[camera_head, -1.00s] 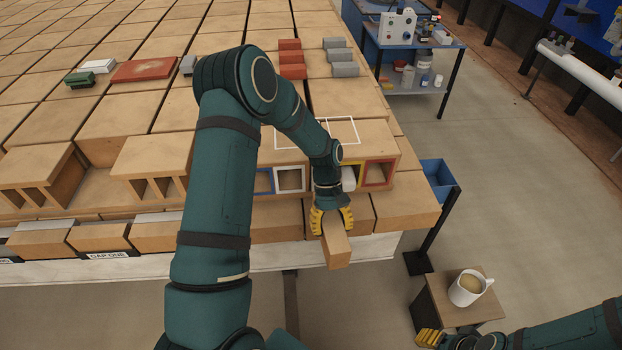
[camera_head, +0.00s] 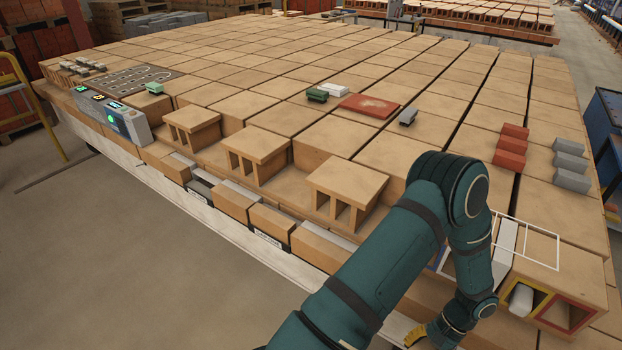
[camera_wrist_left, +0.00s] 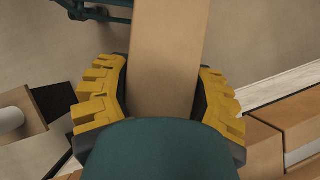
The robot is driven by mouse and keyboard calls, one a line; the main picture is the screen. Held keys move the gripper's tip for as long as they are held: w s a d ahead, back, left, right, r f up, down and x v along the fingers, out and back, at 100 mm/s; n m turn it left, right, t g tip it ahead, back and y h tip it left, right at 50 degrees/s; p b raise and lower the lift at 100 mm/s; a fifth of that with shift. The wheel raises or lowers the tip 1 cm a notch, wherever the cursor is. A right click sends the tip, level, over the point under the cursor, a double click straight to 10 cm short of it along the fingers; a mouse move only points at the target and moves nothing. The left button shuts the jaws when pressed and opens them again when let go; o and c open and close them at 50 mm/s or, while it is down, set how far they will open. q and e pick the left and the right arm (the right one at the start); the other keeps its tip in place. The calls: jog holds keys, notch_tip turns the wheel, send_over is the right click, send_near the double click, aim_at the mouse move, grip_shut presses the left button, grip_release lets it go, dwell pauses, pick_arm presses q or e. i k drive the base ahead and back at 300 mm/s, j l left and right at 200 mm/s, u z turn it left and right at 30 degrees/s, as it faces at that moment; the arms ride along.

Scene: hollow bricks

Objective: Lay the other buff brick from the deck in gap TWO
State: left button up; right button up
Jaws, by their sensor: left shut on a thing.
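My left gripper (camera_wrist_left: 160,95) is shut on a plain buff brick (camera_wrist_left: 166,50), which stands out between the yellow fingers in the wrist view. In the head view this gripper (camera_head: 418,336) is at the bottom edge, mostly hidden by my arm, and the brick is not visible there. A dark open gap (camera_head: 203,186) shows in the front row of bricks, with a small tag below it too small to read. To its right, a buff brick (camera_head: 270,223) sits above another tag (camera_head: 267,239). My right gripper is not in view.
Three hollow bricks (camera_head: 347,184) stand behind the front row. Red bricks (camera_head: 512,140), grey blocks (camera_head: 571,155), a red slab (camera_head: 368,107) and a green block (camera_head: 317,95) lie on the deck. A box with lit lamps (camera_head: 118,118) stands at the left. Colour-framed openings (camera_head: 566,314) are at right.

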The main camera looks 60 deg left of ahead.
aim_at(202, 189)
jog(key=j+u, duration=0.1)
jog(key=u, duration=1.1)
jog(key=j+u, duration=0.3)
jog(key=u, duration=0.15)
jog(key=i+j+u, duration=0.2)
jog(key=u, duration=0.25)
jog(key=i+j+u, duration=0.15)
jog(key=j+u, duration=0.15)
jog(key=u, duration=0.2)
jog(key=i+j+u, duration=0.2)
jog(key=u, duration=0.25)
jog(key=i+j+u, duration=0.15)
jog(key=i, duration=0.3)
jog(key=i+j+u, duration=0.1)
jog(key=i, duration=0.35)
jog(key=i+z, duration=0.15)
jog(key=z, duration=0.2)
jog(key=i+j+z, duration=0.1)
jog(key=z, duration=0.25)
jog(key=i+j+z, duration=0.15)
jog(key=z, duration=0.2)
jog(key=i+z, duration=0.15)
jog(key=z, duration=0.2)
jog(key=i+z, duration=0.15)
jog(key=z, duration=0.25)
jog(key=i+j+z, duration=0.1)
jog(key=z, duration=0.25)
jog(key=i+l+z, duration=0.15)
jog(key=i, duration=0.3)
jog(key=l, duration=0.1)
